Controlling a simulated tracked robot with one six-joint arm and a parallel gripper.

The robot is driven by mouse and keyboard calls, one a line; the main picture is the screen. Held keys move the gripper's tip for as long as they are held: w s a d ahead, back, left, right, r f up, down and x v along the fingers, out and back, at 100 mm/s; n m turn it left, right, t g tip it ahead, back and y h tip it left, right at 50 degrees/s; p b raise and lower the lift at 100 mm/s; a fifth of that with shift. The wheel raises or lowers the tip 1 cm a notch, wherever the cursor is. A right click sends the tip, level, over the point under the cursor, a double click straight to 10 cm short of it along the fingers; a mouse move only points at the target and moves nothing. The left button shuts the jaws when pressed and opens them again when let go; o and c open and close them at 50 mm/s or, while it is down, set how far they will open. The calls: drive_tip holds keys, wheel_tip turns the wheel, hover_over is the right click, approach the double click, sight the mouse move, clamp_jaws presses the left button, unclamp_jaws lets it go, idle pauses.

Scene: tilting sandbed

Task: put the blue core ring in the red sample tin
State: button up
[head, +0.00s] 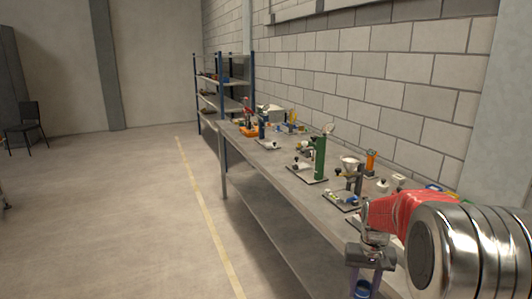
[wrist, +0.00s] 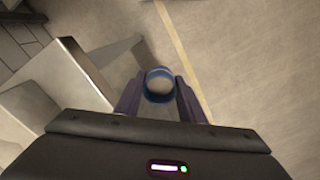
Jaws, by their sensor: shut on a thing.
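My gripper (wrist: 158,97) is shut on the blue core ring (wrist: 158,73), which sits between the two fingertips in the wrist view. The ring is a short blue hoop, and I see pale floor through it. In the head view my gripper (head: 363,290) hangs at the lower right, beside the near front edge of the workbench, with the blue ring (head: 362,288) between its fingers at the bottom of the picture. I cannot make out the red sample tin in either view; part of the bench is hidden behind my arm.
A long grey workbench (head: 262,178) runs along the block wall, carrying several small stands and instruments, among them a green column (head: 319,158). A shelf rack (head: 222,85) stands at the far end. The floor left of the bench is clear, with a yellow line (head: 205,215); a chair (head: 24,122) stands far left.

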drive_tip(key=a+f+n, duration=0.1)
drive_tip(key=a+n, duration=0.1)
drive_tip(key=a, duration=1)
drive_tip(key=shift+w+a+f+n, duration=0.3)
drive_tip(key=shift+w, duration=0.1)
drive_tip(key=s+f, duration=0.4)
drive_tip(key=f, duration=1.1)
drive_tip(key=shift+s, duration=0.15)
